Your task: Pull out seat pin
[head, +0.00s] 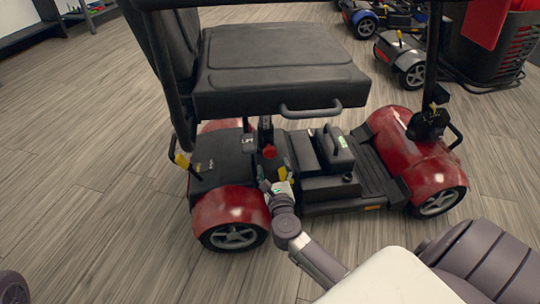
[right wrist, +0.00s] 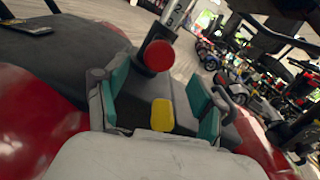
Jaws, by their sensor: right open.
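The seat pin shows as a round red knob (right wrist: 158,55) on the seat post under the black seat, and also in the head view (head: 270,153). My right gripper (head: 273,187) is low beside the red scooter's rear wheel cover, just below the knob. In the right wrist view the right gripper (right wrist: 158,78) is open and empty, its teal-padded fingers spread left and right. The knob lies ahead between them, seemingly beyond the fingertips, not held. A yellow part (right wrist: 162,115) shows between the fingers, nearer than the knob. The left gripper is not seen.
The black seat (head: 280,65) overhangs the knob, with a bar handle (head: 310,109) at its side. A battery box (head: 335,148) is on the deck. Other scooters (head: 402,55) stand behind.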

